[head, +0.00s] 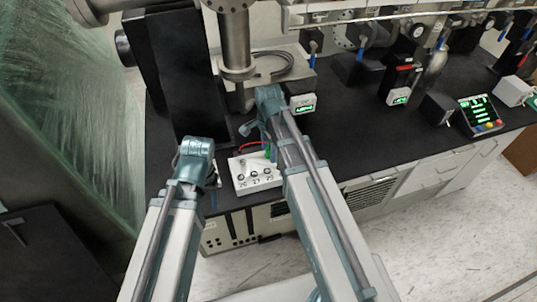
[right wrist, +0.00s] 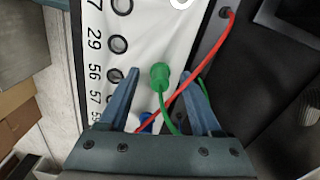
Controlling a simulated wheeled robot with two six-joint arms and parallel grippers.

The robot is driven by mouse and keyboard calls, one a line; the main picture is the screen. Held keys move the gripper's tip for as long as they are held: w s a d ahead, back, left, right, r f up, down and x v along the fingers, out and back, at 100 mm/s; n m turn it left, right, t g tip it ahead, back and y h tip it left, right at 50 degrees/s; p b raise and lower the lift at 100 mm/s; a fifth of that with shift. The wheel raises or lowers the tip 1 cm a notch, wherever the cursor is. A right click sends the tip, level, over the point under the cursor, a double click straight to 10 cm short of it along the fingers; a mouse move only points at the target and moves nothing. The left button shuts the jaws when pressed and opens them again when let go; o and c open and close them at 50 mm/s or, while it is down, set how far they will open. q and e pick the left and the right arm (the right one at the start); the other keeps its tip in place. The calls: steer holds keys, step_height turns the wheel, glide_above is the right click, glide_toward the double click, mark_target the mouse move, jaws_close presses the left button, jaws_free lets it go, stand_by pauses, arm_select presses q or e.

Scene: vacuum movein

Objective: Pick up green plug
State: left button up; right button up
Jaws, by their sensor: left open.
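The green plug (right wrist: 159,76) stands on a white numbered panel (right wrist: 165,30) in the right wrist view. A green cable trails from it. My right gripper (right wrist: 160,73) is open, with one finger on each side of the plug and a visible gap on both sides. In the head view the same panel (head: 255,183) lies at the front edge of the black bench, partly hidden by my right arm. My left gripper (head: 205,172) is open and empty, just left of the panel; its fingertips are hard to see.
A red cable (right wrist: 188,85) crosses close to the plug and the right finger. A blue plug (right wrist: 146,122) sits low between the fingers. A metal column (head: 236,45) stands behind my arms. Small green displays (head: 302,103) sit further right on the black bench (head: 350,130).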

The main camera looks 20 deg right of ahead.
jaws_close()
arm_select(q)
steer(key=shift+r, duration=0.1)
arm_select(e)
steer(key=shift+r, duration=0.15)
